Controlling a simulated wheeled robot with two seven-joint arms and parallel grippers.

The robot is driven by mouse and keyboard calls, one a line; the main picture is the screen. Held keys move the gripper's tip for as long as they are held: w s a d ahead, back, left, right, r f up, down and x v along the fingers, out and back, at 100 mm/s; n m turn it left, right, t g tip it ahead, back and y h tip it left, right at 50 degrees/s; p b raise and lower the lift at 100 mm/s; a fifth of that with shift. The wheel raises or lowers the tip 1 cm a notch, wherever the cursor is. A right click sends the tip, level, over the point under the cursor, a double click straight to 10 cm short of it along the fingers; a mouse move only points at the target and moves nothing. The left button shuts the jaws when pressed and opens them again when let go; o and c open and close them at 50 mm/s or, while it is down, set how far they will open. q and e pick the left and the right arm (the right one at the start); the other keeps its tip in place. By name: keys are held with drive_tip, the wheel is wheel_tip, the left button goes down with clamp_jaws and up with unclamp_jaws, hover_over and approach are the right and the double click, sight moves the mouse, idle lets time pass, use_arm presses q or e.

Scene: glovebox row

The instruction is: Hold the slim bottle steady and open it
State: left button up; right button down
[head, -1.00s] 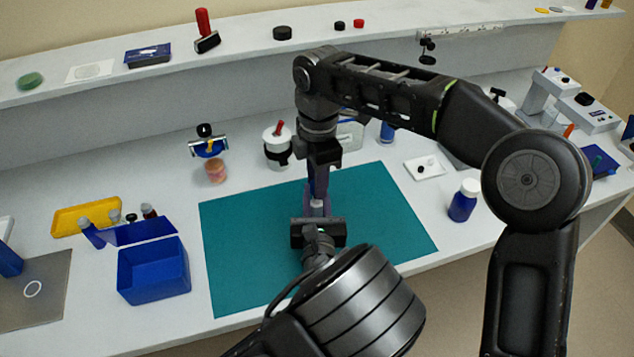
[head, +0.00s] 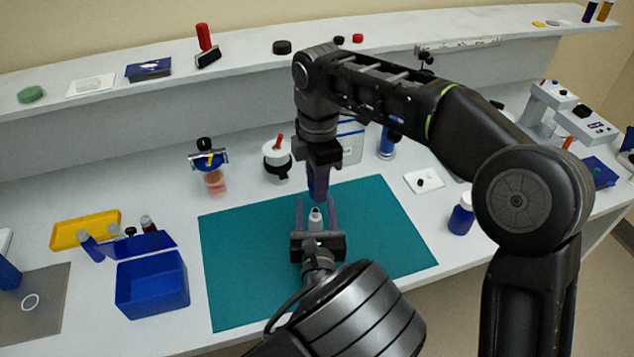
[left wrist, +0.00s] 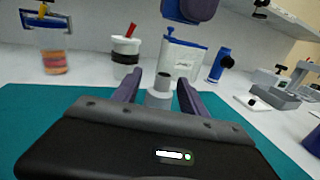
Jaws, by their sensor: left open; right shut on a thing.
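The slim bottle (head: 315,219) stands upright on the teal mat, its pale shoulder and narrow grey neck showing. It also shows in the left wrist view (left wrist: 160,96). My left gripper (head: 315,203) is open, with one finger on each side of the bottle. The gripper body hides the bottle's lower part. My right gripper (head: 318,197) points down above the bottle, apart from its neck. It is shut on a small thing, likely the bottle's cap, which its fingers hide. In the left wrist view its fingers (left wrist: 190,14) show at the top edge.
The teal mat (head: 235,270) is clear around the bottle. A blue open box (head: 152,285) and yellow tray (head: 85,229) stand left. Behind are a white jar (head: 277,160) and a pinkish cup (head: 214,182). A blue bottle (head: 461,215) stands right. A shelf (head: 230,75) runs behind.

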use_arm(q)
drive_tip(key=shift+s, duration=0.15)
drive_tip(key=s, duration=0.4)
drive_tip(key=s+b, duration=0.1)
drive_tip(key=s, duration=0.6)
drive_tip(key=shift+s+d+b, duration=0.25)
drive_tip(key=shift+s+b, duration=0.15)
use_arm(e)
drive_tip(key=shift+f, duration=0.9)
drive_tip(key=shift+s, duration=0.1)
